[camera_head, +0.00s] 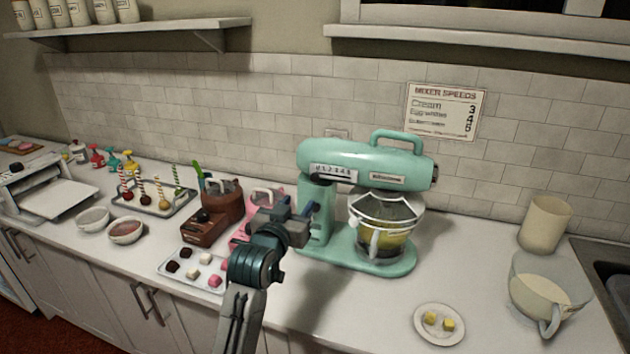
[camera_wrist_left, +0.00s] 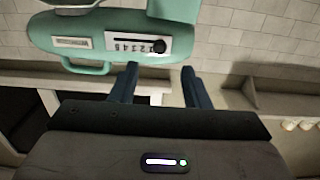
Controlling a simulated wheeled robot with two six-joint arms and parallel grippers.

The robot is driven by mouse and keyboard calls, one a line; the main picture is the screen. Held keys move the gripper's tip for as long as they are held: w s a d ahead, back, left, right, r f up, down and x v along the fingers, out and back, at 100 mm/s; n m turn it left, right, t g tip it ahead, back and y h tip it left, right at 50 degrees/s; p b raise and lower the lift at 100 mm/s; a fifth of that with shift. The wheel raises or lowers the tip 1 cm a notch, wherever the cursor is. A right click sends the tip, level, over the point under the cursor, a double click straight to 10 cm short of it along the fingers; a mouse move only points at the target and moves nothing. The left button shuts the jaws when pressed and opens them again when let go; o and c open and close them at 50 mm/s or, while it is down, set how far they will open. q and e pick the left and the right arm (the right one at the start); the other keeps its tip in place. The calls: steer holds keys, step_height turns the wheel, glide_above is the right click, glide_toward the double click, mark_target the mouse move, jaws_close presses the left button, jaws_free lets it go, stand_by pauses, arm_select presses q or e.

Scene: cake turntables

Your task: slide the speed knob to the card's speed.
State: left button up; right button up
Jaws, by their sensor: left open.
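The mint-green mixer (camera_head: 365,160) stands on the counter, its bowl (camera_head: 385,232) holding something yellow. A white speed scale (camera_head: 333,170) with numbers is on its head; it also shows, inverted, in the left wrist view (camera_wrist_left: 127,45). The dark round speed knob (camera_wrist_left: 158,46) sits at the right end of the slot in that view, by the low numbers. The mixer speeds card (camera_head: 445,110) on the wall lists Cream 3, a second line 4 and a third 5; smaller print is blurred. My left gripper (camera_head: 308,216) is open and empty, left of the mixer; its fingertips (camera_wrist_left: 160,72) are apart, short of the knob.
Left of the mixer stand a brown machine (camera_head: 222,200) and a pink one (camera_head: 265,195), close by my arm. A tray of sweets (camera_head: 190,270) lies in front. A small plate (camera_head: 440,324), a jug (camera_head: 540,290) and a beige canister (camera_head: 545,222) stand at right.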

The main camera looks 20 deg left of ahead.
mark_target(313, 179)
arm_select(q)
steer(key=w+p, duration=0.1)
steer(key=w, duration=0.2)
steer(key=w+p, duration=0.1)
steer(key=w, duration=0.2)
steer(key=w+r+p, duration=0.1)
steer(key=w, duration=0.2)
steer(key=shift+w+d+p, duration=0.2)
steer(key=shift+w+p, duration=0.1)
steer(key=shift+w, duration=0.05)
steer(key=shift+w+f, duration=0.1)
steer(key=shift+w, duration=0.5)
arm_select(e)
steer(key=shift+w+a+r, duration=0.1)
steer(key=shift+a+r, duration=0.05)
steer(key=shift+r, duration=1.85)
arm_select(q)
steer(key=shift+c, duration=0.4)
